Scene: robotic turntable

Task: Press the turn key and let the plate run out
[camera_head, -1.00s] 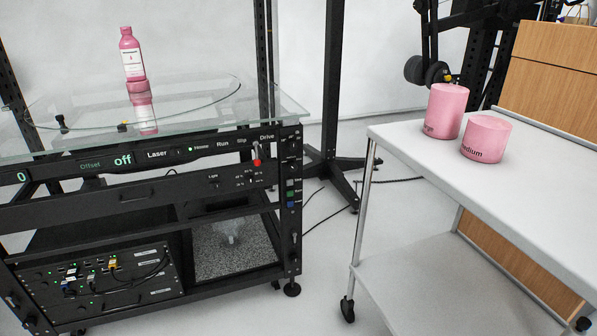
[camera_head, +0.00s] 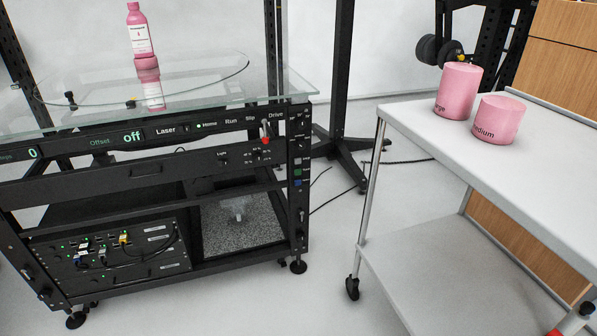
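The turntable's round glass plate (camera_head: 205,72) lies on top of the black rack at the left. The front panel (camera_head: 150,134) carries a green "0", "Offset", "off", and the labels Laser, Home, Run, Slip and Drive. A small green light shows beside Home. A red-tipped lever (camera_head: 265,132) sits below Drive. I cannot make out which key is the turn key.
A white cart (camera_head: 420,130) at the right holds a large pink cylinder (camera_head: 459,90) and a shorter one marked "medium" (camera_head: 498,120). Bare floor (camera_head: 325,245) lies between rack and cart. A black post (camera_head: 340,80) stands behind, with cables on the floor.

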